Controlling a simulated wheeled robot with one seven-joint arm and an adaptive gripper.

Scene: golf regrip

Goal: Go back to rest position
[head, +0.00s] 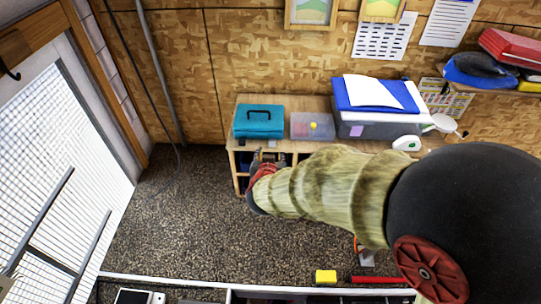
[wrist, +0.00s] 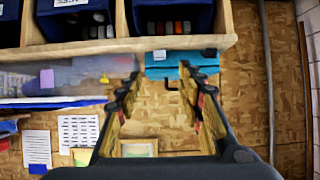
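My gripper (head: 266,160) is at the end of my outstretched arm in the head view, in front of the wooden bench (head: 240,172) and below the teal toolbox (head: 259,122). In the wrist view my gripper (wrist: 160,78) has its two fingers spread apart with nothing held between them. That view looks upside down. The teal toolbox (wrist: 182,68) shows beyond the fingertips, under the inverted bench edge. I cannot tell how far the fingertips are from the bench front.
A clear container (head: 312,126) and a blue-lidded grey bin (head: 375,108) stand on the bench. Dark bins (wrist: 172,17) sit in the bench's compartments. A yellow block (head: 326,277) lies at the near edge. The speckled floor (head: 170,230) is open to the left, beside a white gridded door (head: 50,150).

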